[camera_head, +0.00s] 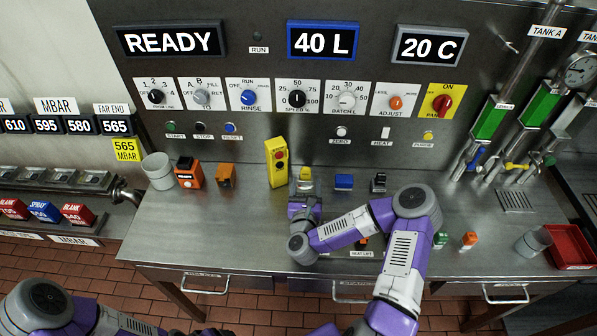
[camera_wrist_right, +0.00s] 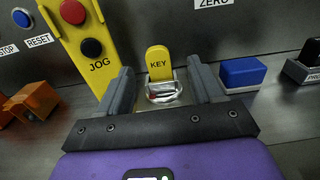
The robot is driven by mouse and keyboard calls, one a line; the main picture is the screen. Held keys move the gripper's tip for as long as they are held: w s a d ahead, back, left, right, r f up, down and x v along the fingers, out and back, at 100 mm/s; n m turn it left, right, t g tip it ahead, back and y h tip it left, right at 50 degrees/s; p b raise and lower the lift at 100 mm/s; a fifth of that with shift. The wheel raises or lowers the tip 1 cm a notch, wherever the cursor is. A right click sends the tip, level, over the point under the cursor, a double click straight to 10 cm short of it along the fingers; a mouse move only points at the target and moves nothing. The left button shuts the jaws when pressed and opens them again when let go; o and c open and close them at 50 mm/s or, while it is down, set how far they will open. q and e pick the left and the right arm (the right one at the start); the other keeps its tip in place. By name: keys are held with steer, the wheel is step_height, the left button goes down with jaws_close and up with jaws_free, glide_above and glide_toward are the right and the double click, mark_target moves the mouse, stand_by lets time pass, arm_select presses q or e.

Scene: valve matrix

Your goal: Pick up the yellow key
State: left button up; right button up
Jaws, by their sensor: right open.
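The yellow key (camera_wrist_right: 158,62), marked KEY, stands upright in a small metallic holder (camera_wrist_right: 163,92) at the back of the steel counter. In the head view the key (camera_head: 305,173) shows just beyond my right gripper (camera_head: 304,192). In the right wrist view my right gripper (camera_wrist_right: 164,82) is open, with one grey finger on each side of the key and its holder. I cannot tell whether the fingers touch either. My left arm shows only in part at the lower left of the head view; its gripper is out of view.
A yellow JOG box (camera_head: 276,163) stands close left of the key. A blue block (camera_head: 344,182) and a dark block (camera_head: 379,182) stand to its right. Orange boxes (camera_head: 189,174) and a grey cup (camera_head: 158,171) are further left. The control panel rises behind.

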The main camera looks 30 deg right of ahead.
mark_target(305, 173)
steer(key=shift+w+d+r, duration=0.3)
steer(key=shift+w+d, duration=0.05)
steer(key=shift+d, duration=0.15)
steer(key=w, duration=0.1)
steer(key=w+d, duration=0.1)
steer(key=w+f, duration=0.1)
steer(key=w, duration=0.1)
steer(key=shift+w+d, duration=0.1)
steer(key=shift+d, duration=0.2)
steer(key=shift+w+d, duration=0.25)
steer(key=shift+w, duration=0.1)
steer(key=c, duration=1)
